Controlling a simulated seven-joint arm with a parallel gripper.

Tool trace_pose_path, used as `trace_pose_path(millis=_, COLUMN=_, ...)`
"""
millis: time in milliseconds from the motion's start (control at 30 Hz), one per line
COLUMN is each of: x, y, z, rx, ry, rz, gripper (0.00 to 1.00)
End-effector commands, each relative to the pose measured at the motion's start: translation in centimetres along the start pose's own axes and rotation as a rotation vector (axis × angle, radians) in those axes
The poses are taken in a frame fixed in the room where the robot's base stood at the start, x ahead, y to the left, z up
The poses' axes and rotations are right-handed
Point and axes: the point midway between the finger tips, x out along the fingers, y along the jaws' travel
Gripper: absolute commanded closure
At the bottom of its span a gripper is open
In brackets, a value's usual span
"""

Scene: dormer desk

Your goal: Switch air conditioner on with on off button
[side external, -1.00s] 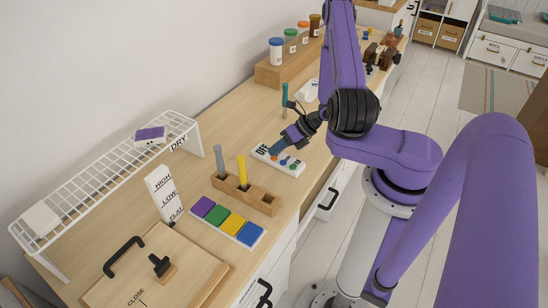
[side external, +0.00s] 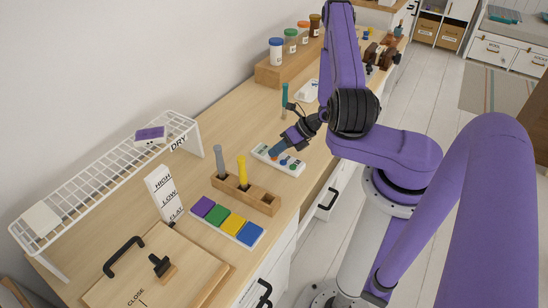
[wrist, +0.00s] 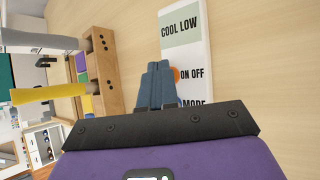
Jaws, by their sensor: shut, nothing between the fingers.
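The air conditioner remote is a white panel (wrist: 190,55) lying on the desk; it also shows in the side external view (side external: 295,168). In the wrist view its pale green display (wrist: 180,31) reads COOL LOW. The orange button (wrist: 176,74) beside the ON OFF label is partly hidden by my fingertips. A MODE label is lower on the panel, partly hidden by my gripper. My gripper (wrist: 157,68) is shut and empty, its blue-grey fingertips at the orange button. I cannot tell whether they touch it.
A wooden holder (side external: 262,203) with a grey and a yellow stick stands left of the remote. Nearby are a strip of coloured squares (side external: 251,234) and a white wire rack (side external: 95,183). Jars on a wooden riser (side external: 268,76) stand behind. Desk around the remote's back side is bare.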

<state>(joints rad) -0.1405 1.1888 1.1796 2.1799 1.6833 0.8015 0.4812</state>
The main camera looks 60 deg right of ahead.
Motion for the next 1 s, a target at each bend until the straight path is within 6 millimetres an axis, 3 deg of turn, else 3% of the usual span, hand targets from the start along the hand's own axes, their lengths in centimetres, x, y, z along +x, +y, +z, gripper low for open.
trace_pose_path(millis=1000, x=-1.0, y=0.8, z=0.7, rx=0.0, ry=0.001, rz=0.001, gripper=1.0)
